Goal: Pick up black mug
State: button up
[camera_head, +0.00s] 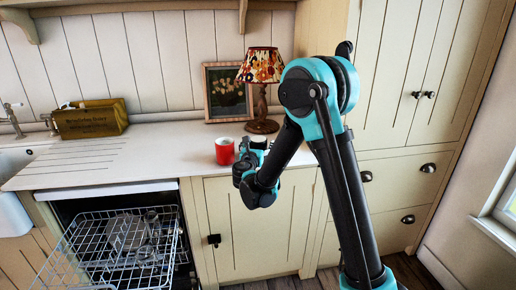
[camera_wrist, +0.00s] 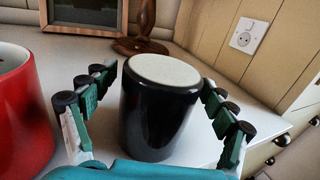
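My gripper (camera_wrist: 160,84) is open, with one finger on each side of the mug. Small gaps seem to remain between fingers and mug, though contact at the tips is hard to tell. In the head view my gripper (camera_head: 250,164) is at the counter's front edge, in front of the mug.
A red mug (camera_head: 225,151) stands close to the left of my gripper. A lamp (camera_head: 262,85) and a picture frame (camera_head: 229,92) stand behind. A wooden box (camera_head: 91,119) is further left. The open dishwasher rack (camera_head: 120,245) juts out below the counter (camera_head: 150,150).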

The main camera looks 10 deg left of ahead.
jog(key=c, duration=1.4)
jog(key=shift+r, duration=0.1)
notch_tip(320, 180, up, 18)
jog(key=r, duration=0.1)
jog(key=s+d+r, duration=0.1)
jog(key=s+r, duration=0.1)
jog(key=s, duration=0.3)
jog(key=s+d+r, duration=0.2)
jog(key=s, duration=0.3)
jog(key=s+d+r, duration=0.1)
jog(key=s, duration=0.4)
jog(key=shift+s+d+r, duration=0.2)
jog(key=shift+r, duration=0.2)
jog(key=n, duration=0.6)
jog(key=shift+n, duration=0.4)
